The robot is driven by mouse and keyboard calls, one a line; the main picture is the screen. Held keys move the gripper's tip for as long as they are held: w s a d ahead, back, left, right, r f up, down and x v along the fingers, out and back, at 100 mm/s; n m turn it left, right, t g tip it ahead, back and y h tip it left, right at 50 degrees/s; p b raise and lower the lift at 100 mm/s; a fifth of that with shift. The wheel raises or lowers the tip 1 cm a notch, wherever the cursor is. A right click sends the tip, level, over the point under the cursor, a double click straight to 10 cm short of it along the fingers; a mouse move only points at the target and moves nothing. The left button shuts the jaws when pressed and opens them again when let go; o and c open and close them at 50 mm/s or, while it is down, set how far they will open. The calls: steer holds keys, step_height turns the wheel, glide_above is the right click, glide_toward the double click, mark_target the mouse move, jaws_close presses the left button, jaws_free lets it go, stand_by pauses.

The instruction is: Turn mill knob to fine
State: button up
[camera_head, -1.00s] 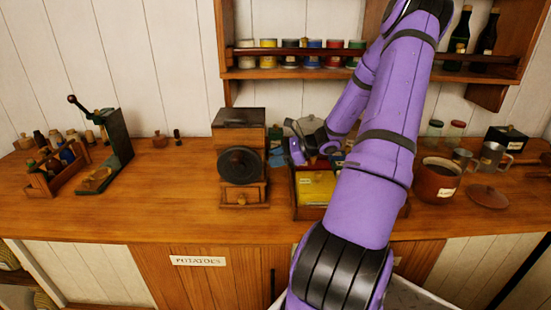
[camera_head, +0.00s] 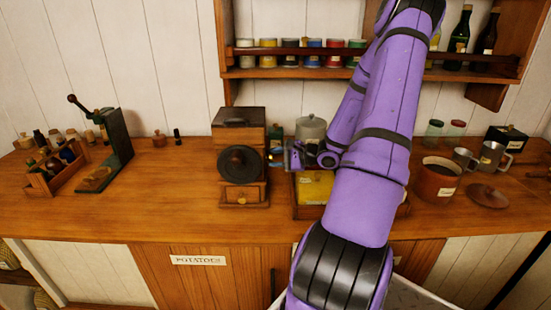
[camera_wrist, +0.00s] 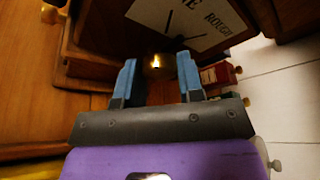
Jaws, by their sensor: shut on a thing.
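The mill (camera_head: 238,125) is a dark wooden box with a round black wheel on its front and a small drawer below. My gripper (camera_head: 285,157) is at the mill's right side, partly hidden by my own wrist. A white dial plate (camera_wrist: 195,22) lies beyond the knob. It reads "ROUGH" at the right, with letters ending in "NE" beside it and dark line marks. The knob's exact pointing is not clear.
A wooden tray (camera_head: 308,212) with a yellow packet stands right of the mill, under my arm. A grey lidded pot (camera_head: 311,129) stands behind my wrist. A brown pot (camera_head: 437,180) and mugs are farther right.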

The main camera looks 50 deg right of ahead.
steer(key=shift+n+t, duration=0.4)
steer(key=shift+n, duration=0.4)
steer(key=shift+h, duration=0.3)
steer(key=o, duration=0.9)
